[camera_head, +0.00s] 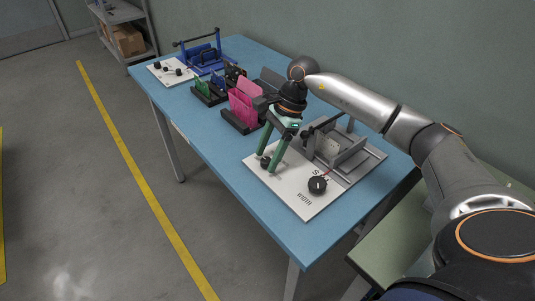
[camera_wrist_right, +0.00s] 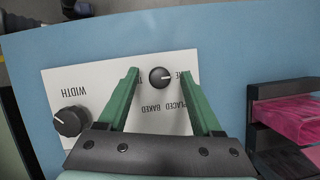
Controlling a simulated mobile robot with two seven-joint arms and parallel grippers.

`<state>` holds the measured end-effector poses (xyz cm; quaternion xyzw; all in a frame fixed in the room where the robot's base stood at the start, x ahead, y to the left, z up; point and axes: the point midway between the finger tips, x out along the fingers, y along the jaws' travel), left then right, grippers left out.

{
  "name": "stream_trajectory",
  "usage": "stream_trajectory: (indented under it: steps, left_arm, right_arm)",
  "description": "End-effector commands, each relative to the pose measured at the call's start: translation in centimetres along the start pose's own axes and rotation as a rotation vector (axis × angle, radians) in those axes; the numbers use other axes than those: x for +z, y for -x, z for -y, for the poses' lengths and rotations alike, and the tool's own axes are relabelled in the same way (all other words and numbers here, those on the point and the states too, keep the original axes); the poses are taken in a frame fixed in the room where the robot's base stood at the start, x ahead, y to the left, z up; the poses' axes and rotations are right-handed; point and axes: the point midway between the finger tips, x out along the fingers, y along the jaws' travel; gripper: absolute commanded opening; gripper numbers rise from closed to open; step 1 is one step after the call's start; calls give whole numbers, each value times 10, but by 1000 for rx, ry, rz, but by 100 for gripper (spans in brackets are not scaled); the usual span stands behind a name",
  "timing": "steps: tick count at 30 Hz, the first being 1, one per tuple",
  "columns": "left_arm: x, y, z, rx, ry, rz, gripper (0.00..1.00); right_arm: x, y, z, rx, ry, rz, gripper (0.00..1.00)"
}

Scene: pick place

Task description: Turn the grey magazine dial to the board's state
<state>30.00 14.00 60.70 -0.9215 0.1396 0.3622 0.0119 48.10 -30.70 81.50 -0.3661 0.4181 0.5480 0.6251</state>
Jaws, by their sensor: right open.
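The grey magazine (camera_head: 340,150) stands at the near right of the table, with a white panel (camera_head: 305,207) in front of it. The panel carries a large black WIDTH dial (camera_head: 317,185) and a smaller black dial (camera_head: 265,162). In the right wrist view the smaller dial (camera_wrist_right: 162,77) has a white pointer mark and lettering around it, including PLACED and BAKED. My right gripper (camera_wrist_right: 160,73) is open, its green fingers on either side of the smaller dial; contact cannot be told. In the head view the right gripper (camera_head: 268,160) points down at the panel. My left gripper is out of view.
Pink boards (camera_head: 244,103) stand in a black rack left of the grey magazine. Green and blue boards stand in racks beyond. A blue magazine (camera_head: 203,58) with its own white knob panel (camera_head: 158,77) is at the far end. Blue tabletop (camera_head: 215,135) is bare along the front edge.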

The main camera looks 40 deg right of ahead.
Motion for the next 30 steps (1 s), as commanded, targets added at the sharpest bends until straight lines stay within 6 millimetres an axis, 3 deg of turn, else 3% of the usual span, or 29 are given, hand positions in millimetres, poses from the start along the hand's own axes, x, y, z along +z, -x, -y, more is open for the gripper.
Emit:
stream_trajectory:
  steps: [16, 21, 30]
  left_arm:
    - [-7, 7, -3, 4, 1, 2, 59]
    - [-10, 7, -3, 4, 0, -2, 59]
    - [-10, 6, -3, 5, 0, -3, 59]
  right_arm:
    - [1, 105, 1, -4, 1, 2, 66]
    - [0, 119, 0, -3, 1, 0, 66]
    - [0, 121, 0, -1, 1, 0, 66]
